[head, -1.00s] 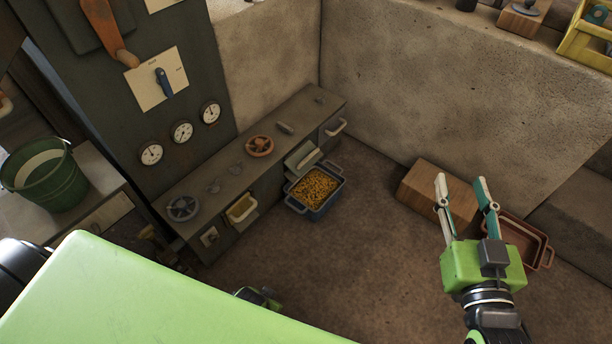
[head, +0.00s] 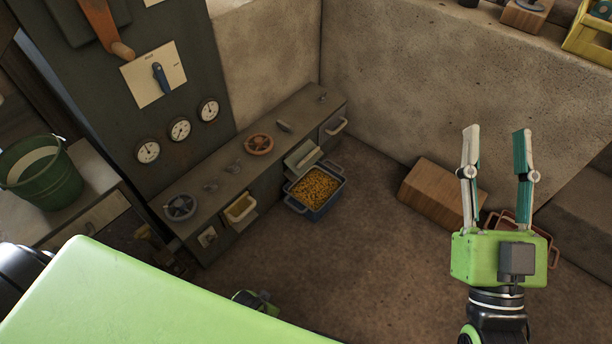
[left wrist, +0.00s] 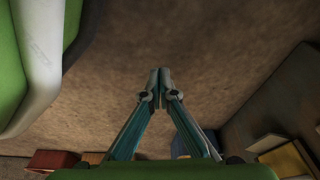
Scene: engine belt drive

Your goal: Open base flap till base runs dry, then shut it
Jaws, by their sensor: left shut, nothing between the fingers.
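A pale flap (head: 302,155) on the front of the low dark cabinet is tilted outward over a blue bin (head: 313,214). The bin stands on the floor and is filled with yellow grains (head: 314,186). Whether grains are still falling from the flap is too small to tell. My right gripper (head: 497,133) is open and empty, raised at the right, well away from the flap. My left gripper (left wrist: 159,85) is shut with its tips together and nothing between them. In the head view only a green part of it shows low down, mostly hidden by my green body.
A small yellow tray (head: 241,208) juts from the cabinet front. A grey handled drawer (head: 333,129) is beyond the flap. Handwheels and gauges are on the cabinet and panel. A wooden block (head: 430,188) and a reddish crate (head: 541,240) lie at right. The floor between is clear.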

